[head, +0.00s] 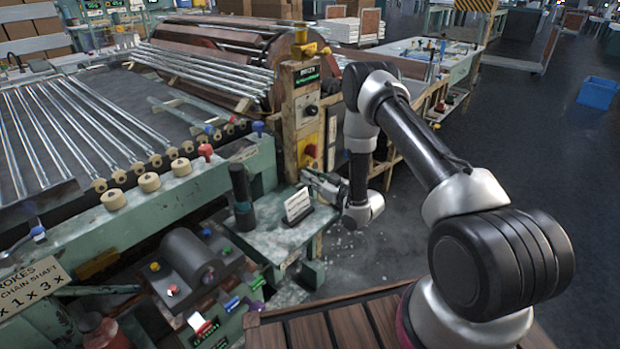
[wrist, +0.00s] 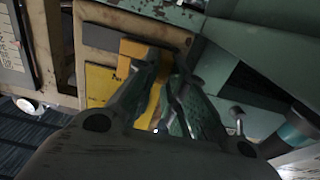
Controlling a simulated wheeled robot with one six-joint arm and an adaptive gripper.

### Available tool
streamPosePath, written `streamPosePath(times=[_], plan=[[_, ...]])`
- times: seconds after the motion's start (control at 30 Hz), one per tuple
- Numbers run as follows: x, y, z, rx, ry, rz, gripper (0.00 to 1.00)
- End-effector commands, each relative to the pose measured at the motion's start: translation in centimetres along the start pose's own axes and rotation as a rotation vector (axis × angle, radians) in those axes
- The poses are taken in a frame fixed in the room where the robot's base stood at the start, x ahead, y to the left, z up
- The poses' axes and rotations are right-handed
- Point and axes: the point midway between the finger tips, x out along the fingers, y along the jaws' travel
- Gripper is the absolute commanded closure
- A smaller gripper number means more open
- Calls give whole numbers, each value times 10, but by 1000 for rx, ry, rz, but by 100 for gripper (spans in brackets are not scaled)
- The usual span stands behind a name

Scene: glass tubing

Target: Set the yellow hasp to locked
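A yellow-orange piece (wrist: 134,49), which looks like the yellow hasp, lies on the front of a wooden post, partly behind my gripper's left finger in the wrist view. My gripper (wrist: 167,56) has its fingertips right in front of it, with a narrow gap between them. I cannot tell whether the fingers touch the piece or hold part of it. In the head view my gripper (head: 311,181) is low beside the wooden post (head: 291,120), small and partly dark. The hasp is not clearly visible there, and its position cannot be read.
A yellow label plate (wrist: 99,85) is beside the orange piece. A green shelf (head: 272,243) holds a white card (head: 298,205) and a dark cylinder (head: 241,192), close left of my gripper. Glass tubes (head: 70,125) lie on the machine at left. Open floor (head: 420,240) is to the right.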

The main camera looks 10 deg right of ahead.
Motion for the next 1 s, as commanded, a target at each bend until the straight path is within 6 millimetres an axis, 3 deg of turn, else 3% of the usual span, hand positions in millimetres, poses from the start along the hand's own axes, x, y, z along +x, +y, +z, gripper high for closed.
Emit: streamPosePath(times=[0.17, 0.4, 0.63, 0.67, 0.77, 1.0], plan=[[0, 3, 0, 0, 1, 1, 100], [0, 29, 0, 0, 1, 1, 100], [0, 30, -1, -2, 1, 3, 100], [0, 30, -1, -2, 2, 4, 83], [0, 30, -1, -2, 2, 4, 66], [0, 29, 0, -1, 1, 1, 66]])
